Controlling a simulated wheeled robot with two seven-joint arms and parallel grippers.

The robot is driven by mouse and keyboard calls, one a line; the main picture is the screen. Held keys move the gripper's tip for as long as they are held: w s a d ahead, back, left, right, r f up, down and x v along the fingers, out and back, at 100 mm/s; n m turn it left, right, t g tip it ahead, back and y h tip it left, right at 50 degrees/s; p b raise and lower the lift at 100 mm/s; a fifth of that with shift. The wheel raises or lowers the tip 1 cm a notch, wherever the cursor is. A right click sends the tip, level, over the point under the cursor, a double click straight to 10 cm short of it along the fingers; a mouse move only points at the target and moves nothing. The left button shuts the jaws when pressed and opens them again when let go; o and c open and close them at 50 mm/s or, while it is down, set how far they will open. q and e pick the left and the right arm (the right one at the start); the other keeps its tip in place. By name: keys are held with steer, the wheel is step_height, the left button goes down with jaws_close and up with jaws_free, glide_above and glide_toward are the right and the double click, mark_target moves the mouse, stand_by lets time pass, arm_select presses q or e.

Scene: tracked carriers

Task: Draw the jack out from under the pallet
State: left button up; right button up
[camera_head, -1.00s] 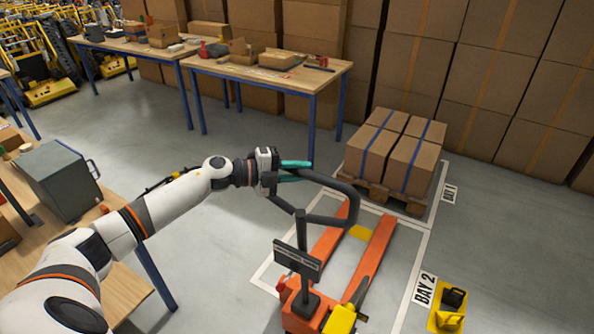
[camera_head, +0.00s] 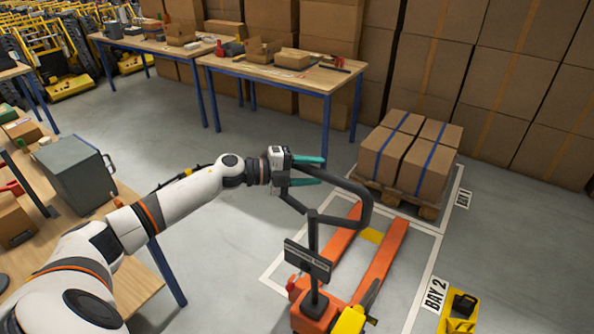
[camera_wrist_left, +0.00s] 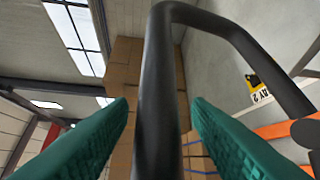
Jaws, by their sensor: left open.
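The orange pallet jack (camera_head: 384,262) stands on the floor with its forks pointing to the pallet. The fork ends show in front of the pallet, and the forks look clear of it. The wooden pallet (camera_head: 427,211) bears several brown cartons (camera_head: 410,155) with blue straps. My left gripper (camera_head: 318,171) is open at the left side of the jack's black loop handle (camera_head: 366,212). In the left wrist view the handle bar (camera_wrist_left: 158,95) runs between the two teal fingers, with gaps on both sides. My right gripper is out of view.
White lines (camera_head: 424,282) mark the bay around the jack. A yellow object (camera_head: 458,312) stands by the BAY 2 sign (camera_head: 436,294). A bench with a grey case (camera_head: 78,178) is at left. Stacked cartons line the back wall. Floor left of the jack is clear.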

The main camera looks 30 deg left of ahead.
arm_select(q)
steer(key=b+v, duration=0.3)
steer(key=v, duration=0.8)
steer(key=shift+s+b, duration=0.2)
steer(key=shift+b, duration=0.2)
steer(key=shift+a+r, duration=0.1)
steer(key=shift+a, duration=0.05)
